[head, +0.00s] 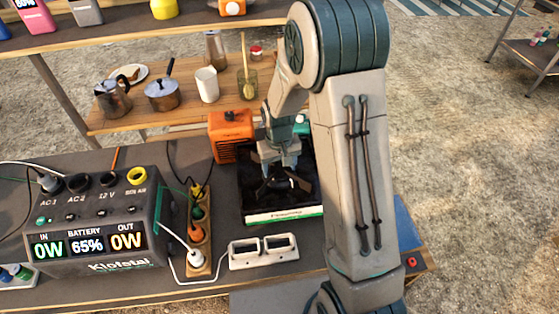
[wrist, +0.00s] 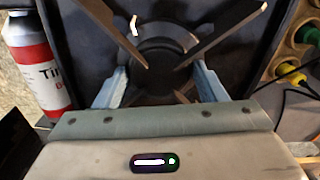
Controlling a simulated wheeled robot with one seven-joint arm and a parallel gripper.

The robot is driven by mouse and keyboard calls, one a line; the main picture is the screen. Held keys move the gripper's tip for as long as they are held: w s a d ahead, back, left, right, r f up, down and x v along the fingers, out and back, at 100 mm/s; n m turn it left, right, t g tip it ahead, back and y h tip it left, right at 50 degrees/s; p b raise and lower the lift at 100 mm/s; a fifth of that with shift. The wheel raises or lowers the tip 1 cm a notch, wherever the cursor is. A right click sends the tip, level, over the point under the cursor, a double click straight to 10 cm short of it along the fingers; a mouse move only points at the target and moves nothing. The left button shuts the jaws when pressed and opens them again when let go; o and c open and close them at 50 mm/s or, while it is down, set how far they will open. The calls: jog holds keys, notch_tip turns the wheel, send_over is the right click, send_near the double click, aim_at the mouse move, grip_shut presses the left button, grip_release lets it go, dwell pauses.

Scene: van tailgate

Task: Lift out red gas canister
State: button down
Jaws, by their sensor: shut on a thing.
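The red and white gas canister (wrist: 33,65) shows at the left edge of the wrist view, beside the dark camping stove (wrist: 235,50). I cannot find the canister in the head view, where my arm covers the stove's right side. The stove also shows in the head view (head: 262,208), on the worktop. My gripper (wrist: 155,75) is over the stove, its two pale fingers on either side of the burner and metal pan support (wrist: 180,45). It is shut on the pan support, though the exact contact is hard to see. The canister is apart from the fingers.
An orange box (head: 230,137) stands behind the stove. A power strip with plugs (head: 199,235), a white two-slot holder (head: 264,252) and a power station (head: 105,240) are to the left and front. A wooden shelf with pots (head: 190,118) is behind.

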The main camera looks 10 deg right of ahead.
aim_at(280, 171)
jog(key=shift+f+p, duration=0.35)
jog(key=shift+f, duration=1.65)
jog(key=shift+c, duration=1.5)
grip_release()
jog(key=shift+s+f, duration=0.1)
jog(key=shift+f, duration=0.05)
